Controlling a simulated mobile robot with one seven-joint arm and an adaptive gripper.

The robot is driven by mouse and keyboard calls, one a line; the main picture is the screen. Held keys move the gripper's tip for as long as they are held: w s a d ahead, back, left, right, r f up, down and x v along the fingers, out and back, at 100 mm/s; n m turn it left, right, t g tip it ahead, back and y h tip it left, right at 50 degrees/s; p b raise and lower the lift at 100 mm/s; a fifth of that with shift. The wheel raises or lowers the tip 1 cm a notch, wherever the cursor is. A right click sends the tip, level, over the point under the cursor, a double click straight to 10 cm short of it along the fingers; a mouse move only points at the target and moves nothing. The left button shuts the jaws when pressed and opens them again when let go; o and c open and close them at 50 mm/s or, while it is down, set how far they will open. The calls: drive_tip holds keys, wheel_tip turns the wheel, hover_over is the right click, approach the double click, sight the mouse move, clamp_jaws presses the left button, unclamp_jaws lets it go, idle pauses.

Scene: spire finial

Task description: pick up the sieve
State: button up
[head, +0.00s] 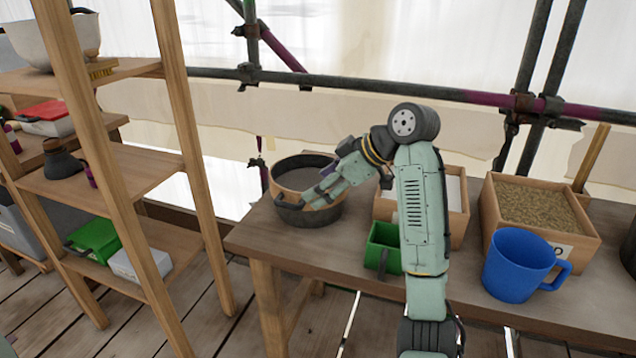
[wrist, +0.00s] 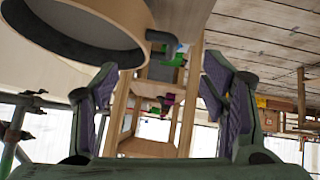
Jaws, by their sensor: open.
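The sieve (head: 292,178), a round pale wooden rim with a dark mesh, sits in or on a dark round pan (head: 290,213) at the left end of the bench. My gripper (head: 312,198) reaches to its right side in the head view; arm and fingers cover part of that side. I cannot tell whether a finger touches the rim.
On the bench (head: 245,240), a green scoop or bin (head: 383,250), a box of grainy material (head: 540,207) and a blue mug (head: 515,265) stand to the right. A wooden shelf unit (head: 130,170) is at left. Scaffold poles (head: 350,88) run behind.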

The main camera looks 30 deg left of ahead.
drive_tip(key=p+x, duration=0.2)
drive_tip(key=x, duration=0.8)
drive_tip(key=shift+a+f, duration=0.15)
drive_tip(key=shift+f, duration=0.05)
drive_tip(key=shift+c, duration=0.5)
clamp_jaws()
